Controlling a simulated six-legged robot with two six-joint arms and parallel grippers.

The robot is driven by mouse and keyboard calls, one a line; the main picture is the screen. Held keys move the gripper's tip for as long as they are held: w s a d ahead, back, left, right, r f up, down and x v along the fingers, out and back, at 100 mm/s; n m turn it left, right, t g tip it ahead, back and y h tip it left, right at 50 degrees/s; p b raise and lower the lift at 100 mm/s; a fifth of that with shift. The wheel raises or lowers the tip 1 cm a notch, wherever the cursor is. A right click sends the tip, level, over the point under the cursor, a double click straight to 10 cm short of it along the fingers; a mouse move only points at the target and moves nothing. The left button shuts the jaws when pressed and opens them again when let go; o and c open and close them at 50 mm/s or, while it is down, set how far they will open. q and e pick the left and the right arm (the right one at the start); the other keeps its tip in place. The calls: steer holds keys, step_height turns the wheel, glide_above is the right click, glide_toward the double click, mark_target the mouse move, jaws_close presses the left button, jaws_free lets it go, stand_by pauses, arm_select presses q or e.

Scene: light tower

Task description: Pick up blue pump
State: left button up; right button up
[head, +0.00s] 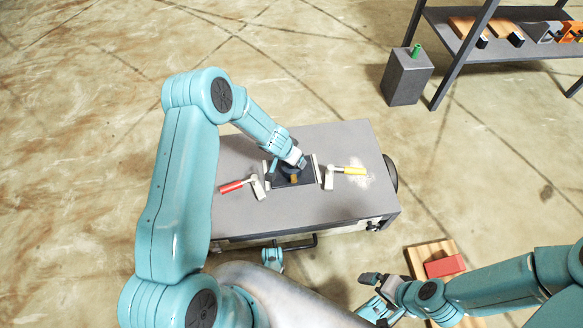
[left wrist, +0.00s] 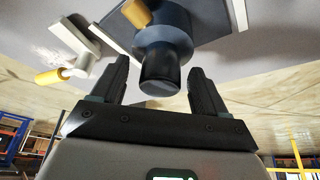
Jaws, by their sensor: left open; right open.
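The blue pump (left wrist: 165,48) is a dark blue stepped cylinder on a dark plate (head: 293,180) at the middle of the grey cart top. In the head view, my left gripper and wrist mostly cover it. A small orange piece (left wrist: 137,13) shows beside the pump; it also appears in the head view (head: 294,178). My left gripper (left wrist: 158,68) is open, one finger on each side of the pump's narrow end, with visible gaps. My right gripper (head: 368,292) is open and empty, low in front of the cart.
A red-handled clamp (head: 236,187) and a yellow-handled clamp (head: 346,171) flank the plate. A wooden board with a red block (head: 445,266) lies near my right arm. A dark shelf (head: 475,45) and a grey can (head: 407,77) stand at the back right. Floor at left is clear.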

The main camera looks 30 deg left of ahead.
arm_select(q)
jaws_close()
steer(key=shift+w+r, duration=0.1)
steer(key=shift+r, duration=0.1)
steer(key=shift+r+p, duration=0.4)
steer(key=shift+r, duration=0.1)
step_height(320, 180, up, 19)
steer(key=p, duration=1.1)
steer(key=shift+p, duration=0.3)
